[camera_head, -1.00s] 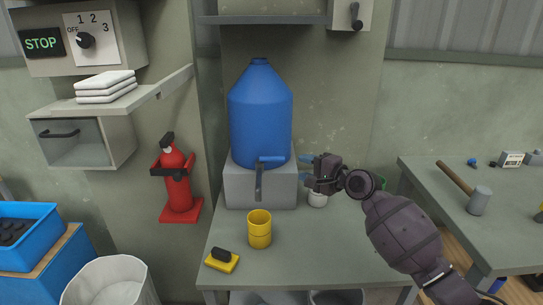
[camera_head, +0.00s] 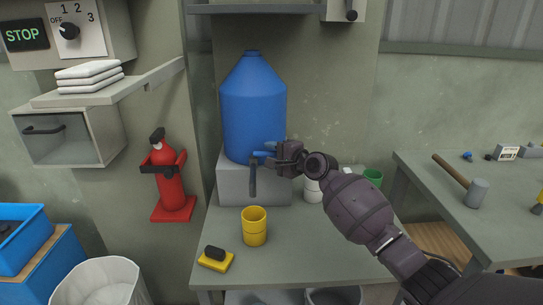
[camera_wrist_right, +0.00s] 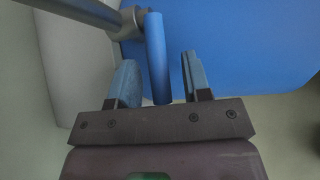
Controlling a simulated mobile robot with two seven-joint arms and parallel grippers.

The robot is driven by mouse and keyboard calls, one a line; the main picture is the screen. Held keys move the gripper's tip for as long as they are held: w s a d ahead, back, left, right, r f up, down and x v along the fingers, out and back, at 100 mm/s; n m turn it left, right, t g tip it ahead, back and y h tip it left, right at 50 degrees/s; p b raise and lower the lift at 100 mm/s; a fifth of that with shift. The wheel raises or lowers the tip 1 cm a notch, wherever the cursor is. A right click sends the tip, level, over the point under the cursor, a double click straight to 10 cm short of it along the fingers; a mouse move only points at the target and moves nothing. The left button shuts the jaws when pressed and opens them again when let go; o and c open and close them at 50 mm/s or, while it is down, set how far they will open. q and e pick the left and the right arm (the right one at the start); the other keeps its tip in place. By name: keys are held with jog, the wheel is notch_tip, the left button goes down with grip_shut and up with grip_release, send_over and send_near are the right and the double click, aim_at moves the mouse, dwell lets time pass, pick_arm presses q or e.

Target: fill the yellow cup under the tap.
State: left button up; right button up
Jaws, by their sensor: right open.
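The yellow cup (camera_head: 254,226) stands upright on the grey-green table, below and in front of the tap. The tap on the blue water jug (camera_head: 254,110) has a grey spout (camera_head: 253,180) hanging down and a blue handle (camera_wrist_right: 157,58). My right gripper (camera_head: 266,150) is at the handle. In the right wrist view its two blue fingers (camera_wrist_right: 158,82) are apart, with the handle between them and a gap on each side. The inside of the cup is too small to tell. My left gripper is not in view.
The jug sits on a grey block (camera_head: 235,187). A yellow sponge with a black grip (camera_head: 215,261) lies left of the cup. A white cup (camera_head: 313,191) and a green cup (camera_head: 373,178) stand at the right. The table front is clear.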

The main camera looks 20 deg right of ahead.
jog(key=shift+a, duration=0.1)
jog(key=shift+c, duration=0.3)
jog(key=c, duration=0.7)
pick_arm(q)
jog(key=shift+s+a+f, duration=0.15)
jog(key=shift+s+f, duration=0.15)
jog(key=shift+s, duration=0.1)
pick_arm(e)
grip_shut()
